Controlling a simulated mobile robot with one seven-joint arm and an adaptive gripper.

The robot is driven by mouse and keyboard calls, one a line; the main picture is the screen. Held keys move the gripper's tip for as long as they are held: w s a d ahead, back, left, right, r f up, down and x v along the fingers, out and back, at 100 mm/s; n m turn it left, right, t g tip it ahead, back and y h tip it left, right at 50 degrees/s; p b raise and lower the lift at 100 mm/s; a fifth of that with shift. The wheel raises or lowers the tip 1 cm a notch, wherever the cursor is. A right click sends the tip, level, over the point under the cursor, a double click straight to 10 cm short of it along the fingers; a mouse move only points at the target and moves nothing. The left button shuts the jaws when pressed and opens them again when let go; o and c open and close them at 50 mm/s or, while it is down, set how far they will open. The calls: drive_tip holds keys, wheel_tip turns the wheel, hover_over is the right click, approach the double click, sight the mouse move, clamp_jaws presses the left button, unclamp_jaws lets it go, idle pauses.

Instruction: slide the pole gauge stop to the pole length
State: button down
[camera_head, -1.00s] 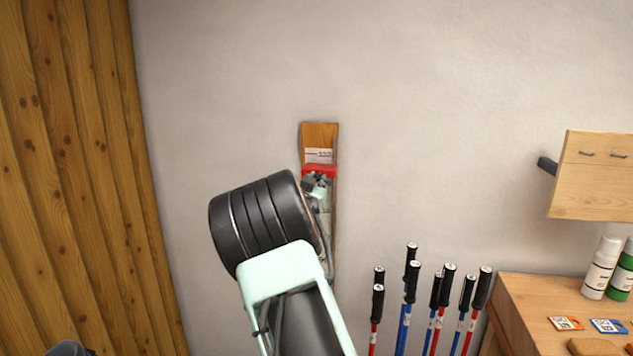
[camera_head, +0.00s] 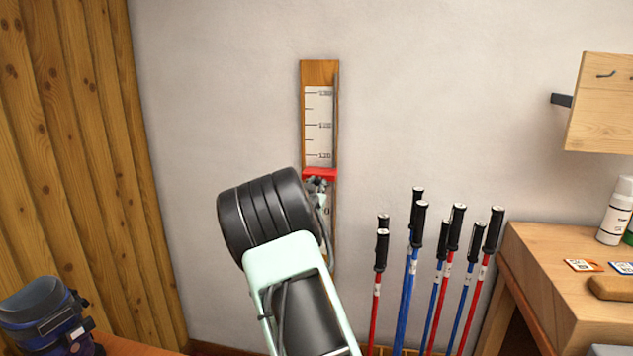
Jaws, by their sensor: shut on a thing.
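The pole gauge (camera_head: 319,72) is a tall wooden board on the white wall, with a white scale strip (camera_head: 318,108) marked in black lines. Its red stop (camera_head: 320,174) sits across the board, just under the lowest scale mark showing above it. My gripper (camera_head: 318,184) is at the stop's underside and is shut on it. My arm's dark wrist and pale green link cover the gripper's left side and part of the lower board. The scale numbers are too small to read surely.
Several ski poles (camera_head: 440,250) with black grips stand right of the gauge. A dark boot (camera_head: 45,310) is at lower left. The wall above the gauge is clear.

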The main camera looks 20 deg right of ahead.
drive_tip(key=shift+f+b, duration=1.15)
drive_tip(key=shift+f, duration=0.95)
drive_tip(key=c, duration=1.8)
unclamp_jaws()
drive_tip(key=shift+c, duration=0.2)
drive_tip(key=shift+r, duration=0.1)
drive_tip(key=v, duration=1.2)
